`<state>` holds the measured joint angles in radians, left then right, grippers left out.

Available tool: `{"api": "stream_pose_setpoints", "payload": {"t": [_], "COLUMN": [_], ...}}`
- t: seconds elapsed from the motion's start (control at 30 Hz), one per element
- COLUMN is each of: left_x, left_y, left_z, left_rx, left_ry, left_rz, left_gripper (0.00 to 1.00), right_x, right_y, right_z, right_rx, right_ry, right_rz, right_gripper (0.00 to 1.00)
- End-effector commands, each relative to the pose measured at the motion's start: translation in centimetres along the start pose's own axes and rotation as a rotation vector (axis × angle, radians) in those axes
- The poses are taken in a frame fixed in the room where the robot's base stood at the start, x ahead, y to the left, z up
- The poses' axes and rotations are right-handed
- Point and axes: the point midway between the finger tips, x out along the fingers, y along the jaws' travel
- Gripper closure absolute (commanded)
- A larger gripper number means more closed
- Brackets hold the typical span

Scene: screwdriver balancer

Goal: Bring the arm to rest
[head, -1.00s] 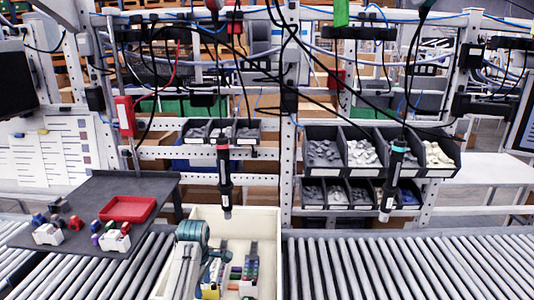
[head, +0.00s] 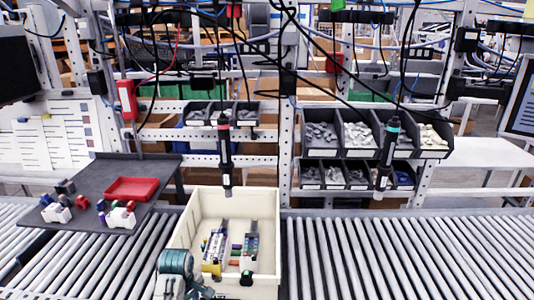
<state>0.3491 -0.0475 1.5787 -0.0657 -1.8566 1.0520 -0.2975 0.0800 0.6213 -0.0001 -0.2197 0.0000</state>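The teal and grey wrist of my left arm (head: 176,264) shows at the bottom edge, at the near left corner of the cream tote (head: 262,192). The dark end of my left gripper (head: 203,290) is partly cut off by the frame, and its fingers are too unclear to tell open from shut. My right arm and gripper are out of view. Two screwdrivers hang on cables, one above the tote (head: 225,155) and one farther right (head: 387,150). Both hang free, with no gripper near them.
The tote holds several coloured parts in strips (head: 250,245) and stands on the roller conveyor (head: 400,250). A dark tray (head: 85,180) at left carries a red bin (head: 131,189) and small parts. Dark parts bins (head: 320,152) stand behind. The right conveyor is clear.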

Motion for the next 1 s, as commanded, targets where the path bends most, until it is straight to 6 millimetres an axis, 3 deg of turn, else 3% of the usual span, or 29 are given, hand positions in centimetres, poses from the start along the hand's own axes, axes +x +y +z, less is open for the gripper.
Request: {"api": "stream_pose_setpoints", "payload": {"t": [0.23, 0.5, 0.7, 1.0], "left_x": [2.6, 1.4, -0.6, -3.2], "left_y": [-9.5, -20.1, -24.4, -28.2], "left_z": [2.4, 6.2, 8.2, 10.3], "left_rx": [0.276, 0.661, 0.856, 1.045], "left_ry": [0.061, 0.154, 0.2, 0.243], "left_rz": [0.031, 0.055, 0.063, 0.067], "left_gripper": [0.59, 0.59, 0.59, 0.59], "right_x": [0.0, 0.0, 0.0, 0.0], "right_y": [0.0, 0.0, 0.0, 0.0], "right_z": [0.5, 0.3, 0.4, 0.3], "right_rx": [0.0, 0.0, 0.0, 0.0], "right_ry": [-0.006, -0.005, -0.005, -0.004], "right_rz": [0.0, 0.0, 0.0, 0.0], "right_gripper": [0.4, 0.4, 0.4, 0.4]}}
